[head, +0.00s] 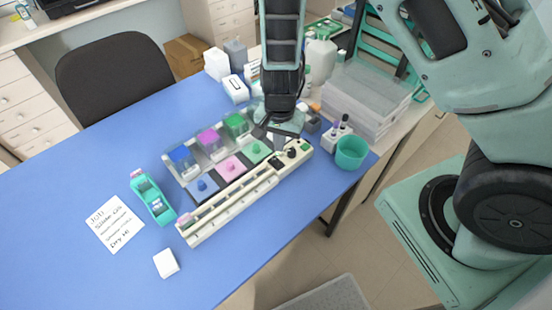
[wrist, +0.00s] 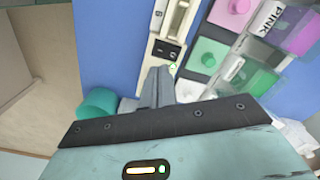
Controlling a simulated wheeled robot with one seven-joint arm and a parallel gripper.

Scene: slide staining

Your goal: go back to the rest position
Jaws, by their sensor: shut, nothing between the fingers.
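My gripper (head: 278,135) is above the right end of the staining set on the blue table, near the white rail with black controls. In the wrist view my gripper (wrist: 158,72) has its grey fingers together and empty, pointing toward the rail's control end (wrist: 165,52). The staining station (head: 222,165) holds blue, pink and green containers in rows. The long off-white rail (head: 240,202) runs along its front. My arm hides part of the area behind the gripper.
A teal cup (head: 351,152) stands near the table's right edge, beside a small white holder (head: 337,136). Clear stacked bins (head: 365,98) stand behind. A teal slide holder (head: 153,198), a handwritten note (head: 115,224) and a white block (head: 166,263) lie at left. The left table surface is free.

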